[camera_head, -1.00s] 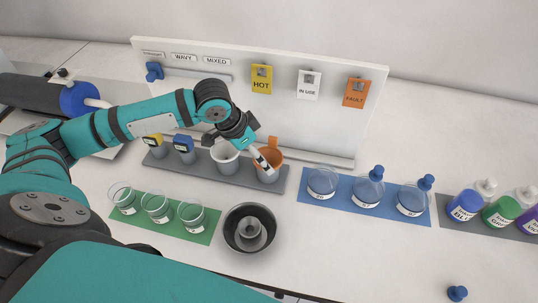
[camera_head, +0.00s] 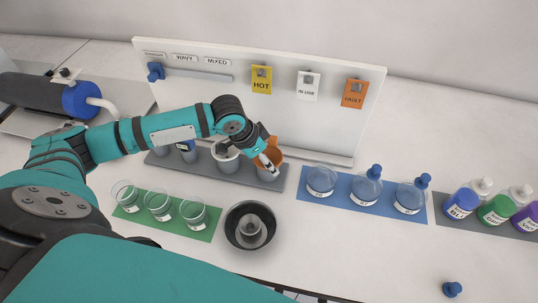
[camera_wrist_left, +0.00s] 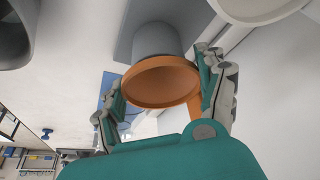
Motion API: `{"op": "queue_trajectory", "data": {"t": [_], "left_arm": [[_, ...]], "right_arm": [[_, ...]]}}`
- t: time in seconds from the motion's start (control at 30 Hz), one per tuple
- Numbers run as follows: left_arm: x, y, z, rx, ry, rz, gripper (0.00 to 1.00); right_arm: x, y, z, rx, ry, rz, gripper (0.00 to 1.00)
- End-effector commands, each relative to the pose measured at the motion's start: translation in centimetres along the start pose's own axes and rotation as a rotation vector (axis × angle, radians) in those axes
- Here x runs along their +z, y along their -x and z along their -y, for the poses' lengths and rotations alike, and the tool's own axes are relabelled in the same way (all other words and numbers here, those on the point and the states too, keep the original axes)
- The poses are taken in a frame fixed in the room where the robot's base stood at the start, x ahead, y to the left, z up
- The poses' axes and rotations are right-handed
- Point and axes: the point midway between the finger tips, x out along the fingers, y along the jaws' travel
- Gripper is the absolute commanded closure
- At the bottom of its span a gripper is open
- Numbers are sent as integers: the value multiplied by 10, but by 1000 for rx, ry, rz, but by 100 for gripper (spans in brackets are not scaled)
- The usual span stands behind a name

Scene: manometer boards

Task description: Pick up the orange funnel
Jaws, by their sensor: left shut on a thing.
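The orange funnel (camera_head: 273,151) stands at the right end of the grey mat (camera_head: 206,173), in a grey cup-like holder (camera_head: 267,174). In the left wrist view its wide orange rim (camera_wrist_left: 160,84) faces the camera, with the grey holder (camera_wrist_left: 160,42) beyond it. My left gripper (camera_head: 268,160) is at the funnel, its fingers on either side of the rim in the wrist view (camera_wrist_left: 163,92), shut on it. The arm hides part of the funnel in the head view. My right gripper is not in view.
A white funnel (camera_head: 226,151) stands in a holder just left. Behind is a white board (camera_head: 215,100) with yellow, white and orange tags. A dark bowl (camera_head: 250,240) is in front, glass beakers (camera_head: 158,205) on a green mat front left, flasks (camera_head: 365,186) on a blue mat right.

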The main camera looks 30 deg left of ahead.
Motion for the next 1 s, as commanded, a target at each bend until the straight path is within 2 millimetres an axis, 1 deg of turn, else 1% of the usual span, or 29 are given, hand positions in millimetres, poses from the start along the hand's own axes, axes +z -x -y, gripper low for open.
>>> {"op": "queue_trajectory", "data": {"t": [0.27, 0.37, 0.47, 0.7, 0.77, 0.87, 1.0], "left_arm": [[-1, 1, 0, 0, 0, -1, 55], [-4, 8, 0, -1, 0, -3, 55], [-10, 23, 0, -3, -2, -4, 55], [-29, 68, -2, -1, -1, -4, 55], [-33, 77, -2, -2, 0, -4, 55], [-38, 89, -2, -1, 0, -2, 55], [-43, 102, -3, 1, 0, -1, 55]], "right_arm": [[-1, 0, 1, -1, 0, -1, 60], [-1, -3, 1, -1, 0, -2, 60], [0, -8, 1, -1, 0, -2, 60], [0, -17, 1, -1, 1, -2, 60], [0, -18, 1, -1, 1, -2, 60], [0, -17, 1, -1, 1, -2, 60], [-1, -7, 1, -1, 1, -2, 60]]}}
